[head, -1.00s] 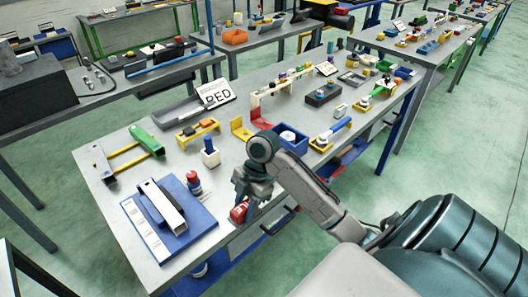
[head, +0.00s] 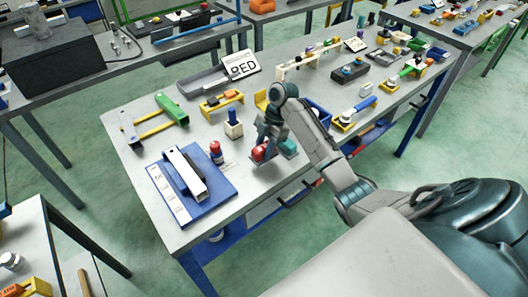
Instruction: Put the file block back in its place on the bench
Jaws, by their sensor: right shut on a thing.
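My right gripper (head: 268,143) points down over the front part of the long grey bench (head: 225,182). It is shut on a small block with a red part (head: 259,152) and a teal part (head: 288,146). This may be the file block; the fingers and my wrist hide much of it. The block is close to the bench top, and I cannot tell whether it touches. A white block with a blue piece in it (head: 233,128) stands just behind and left of the gripper. My left gripper is not in view.
A red-and-blue bottle (head: 216,153) stands left of the gripper. Further left are a blue board with a white channel (head: 190,180) and a green-and-yellow frame (head: 158,122). Yellow trays, a blue bin (head: 318,112) and other parts crowd the bench behind and right.

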